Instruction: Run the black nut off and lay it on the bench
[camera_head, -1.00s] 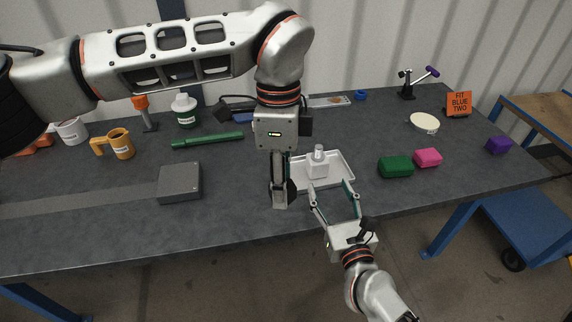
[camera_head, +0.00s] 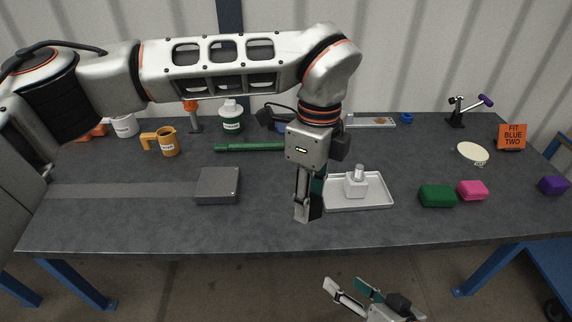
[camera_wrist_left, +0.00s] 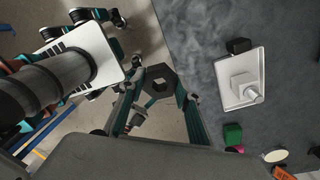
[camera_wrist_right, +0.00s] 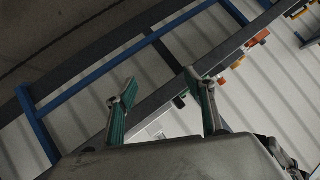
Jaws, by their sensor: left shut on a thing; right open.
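The black nut (camera_wrist_left: 160,84) is a dark hexagonal ring between the fingertips of my left gripper (camera_wrist_left: 162,92) in the left wrist view. That gripper (camera_head: 309,208) is shut on it, pointing down near the bench's front edge, left of the tray. The nut is a dark, partly covered shape in the head view. A light grey block with an upright round fitting (camera_head: 356,184) stands in a white tray (camera_head: 378,204) on the bench (camera_head: 270,226). It also shows in the left wrist view (camera_wrist_left: 243,89). My right gripper (camera_head: 343,284) is open and empty, in front of the bench.
A grey box (camera_head: 218,185) lies left of my left gripper. Green (camera_head: 437,196) and pink (camera_head: 473,190) blocks lie right of the tray. The front left bench surface is clear.

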